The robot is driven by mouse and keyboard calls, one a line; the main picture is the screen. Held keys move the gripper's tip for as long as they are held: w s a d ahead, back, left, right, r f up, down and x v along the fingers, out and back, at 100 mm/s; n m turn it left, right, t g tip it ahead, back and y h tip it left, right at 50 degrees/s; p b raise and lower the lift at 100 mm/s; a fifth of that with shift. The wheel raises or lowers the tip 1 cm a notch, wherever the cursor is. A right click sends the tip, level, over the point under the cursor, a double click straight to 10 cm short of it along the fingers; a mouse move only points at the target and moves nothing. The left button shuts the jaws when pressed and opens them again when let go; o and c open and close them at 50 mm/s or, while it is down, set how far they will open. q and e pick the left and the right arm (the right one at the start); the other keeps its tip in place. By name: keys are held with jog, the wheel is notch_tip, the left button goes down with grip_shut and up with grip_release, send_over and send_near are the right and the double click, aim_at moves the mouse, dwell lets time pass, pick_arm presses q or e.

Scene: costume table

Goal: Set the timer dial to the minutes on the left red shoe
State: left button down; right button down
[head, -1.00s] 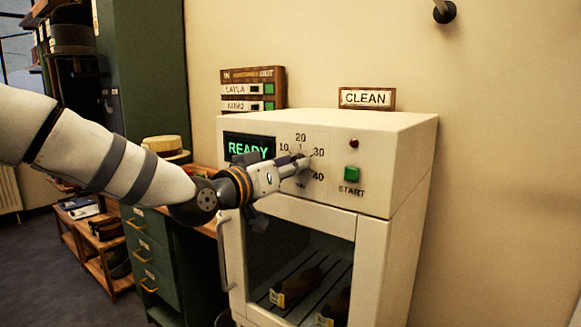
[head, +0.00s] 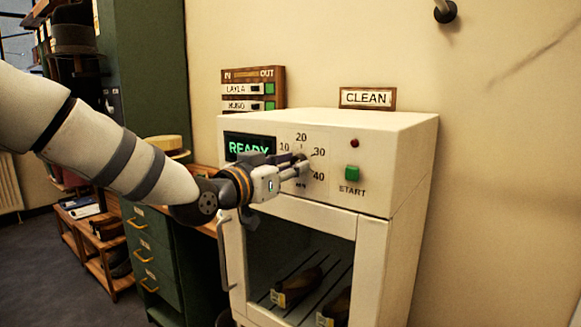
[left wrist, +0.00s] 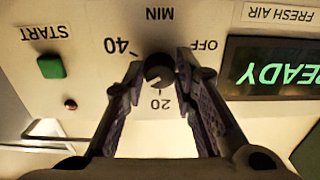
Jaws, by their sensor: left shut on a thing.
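The timer dial (head: 300,164) is a small dark knob on the white cabinet's panel, amid marks such as 10, 20, 30 and 40. The left wrist view shows the dial (left wrist: 159,70) upside down, between the fingertips. My left gripper (head: 297,168) is shut on the dial, one finger on each side. Its fingers (left wrist: 160,80) show in the left wrist view too. I cannot read the dial's pointer surely. Behind the cabinet's glass door, the left shoe (head: 299,287) looks dark reddish brown and bears a yellow tag (head: 278,297), too small to read. My right gripper is out of view.
A green READY display (head: 248,148) is left of the dial; a green START button (head: 352,172) and a dark red lamp (head: 353,143) are right. A second shoe (head: 339,304) is in the cabinet.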

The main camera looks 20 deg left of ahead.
pick_arm(q)
jog(key=c, duration=1.3)
grip_release()
jog(key=shift+s, duration=0.1)
jog(key=v, duration=1.1)
jog(key=shift+s+a, duration=0.1)
jog(key=shift+s, duration=0.3)
